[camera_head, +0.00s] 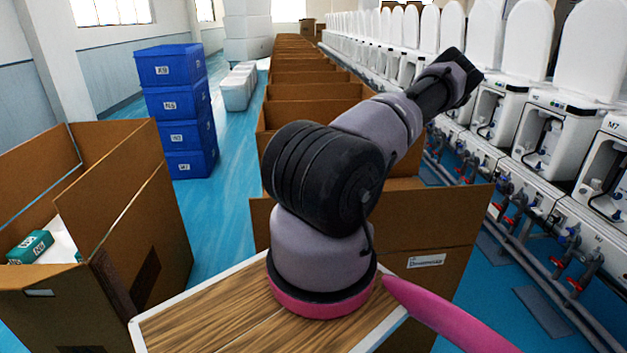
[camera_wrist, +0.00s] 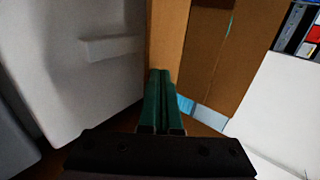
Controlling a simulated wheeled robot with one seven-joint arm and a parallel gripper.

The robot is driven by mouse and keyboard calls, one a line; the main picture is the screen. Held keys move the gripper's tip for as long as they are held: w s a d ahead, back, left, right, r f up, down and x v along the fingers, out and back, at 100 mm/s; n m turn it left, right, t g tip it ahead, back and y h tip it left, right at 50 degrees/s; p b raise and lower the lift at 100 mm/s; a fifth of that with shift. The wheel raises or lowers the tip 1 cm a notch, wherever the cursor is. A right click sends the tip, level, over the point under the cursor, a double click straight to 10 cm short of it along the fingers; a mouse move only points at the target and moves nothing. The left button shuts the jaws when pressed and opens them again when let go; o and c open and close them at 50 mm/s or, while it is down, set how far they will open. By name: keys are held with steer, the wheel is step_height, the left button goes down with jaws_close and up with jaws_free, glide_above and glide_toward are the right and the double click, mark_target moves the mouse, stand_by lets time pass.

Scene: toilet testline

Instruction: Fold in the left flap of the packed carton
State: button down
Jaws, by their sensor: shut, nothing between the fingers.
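An open carton (camera_head: 165,230) at the left of the head view holds a teal box (camera_head: 31,246) and something white. Its upright brown panels are raised, and I cannot tell which is the flap named left. My gripper (camera_wrist: 160,77) shows in the wrist view with its two green fingers shut together and empty. The fingertips point toward a brown cardboard panel (camera_wrist: 169,35); whether they touch it is unclear. In the head view my arm reaches to the upper right, away from the left carton, and its fingers cannot be made out there.
A row of open cartons (camera_head: 315,92) runs back through the middle. White toilets (camera_head: 560,120) on a pipe line stand at right. Blue crates (camera_head: 172,68) are stacked behind the left carton. Blue floor (camera_head: 222,190) is clear between them. A white surface (camera_wrist: 80,60) fills the wrist view's left.

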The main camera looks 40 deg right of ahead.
steer(key=shift+t+y, duration=0.6)
steer(key=shift+y, duration=0.3)
steer(key=shift+s+d+f, duration=0.2)
steer(key=shift+d+f, duration=0.05)
steer(key=shift+f, duration=1)
steer(key=shift+s+d+f, duration=0.2)
steer(key=shift+d+f, duration=0.05)
steer(key=shift+f, duration=1)
steer(key=shift+s+d+f, duration=0.2)
steer(key=shift+d+f, duration=0.05)
steer(key=shift+f, duration=1)
steer(key=shift+f, duration=0.15)
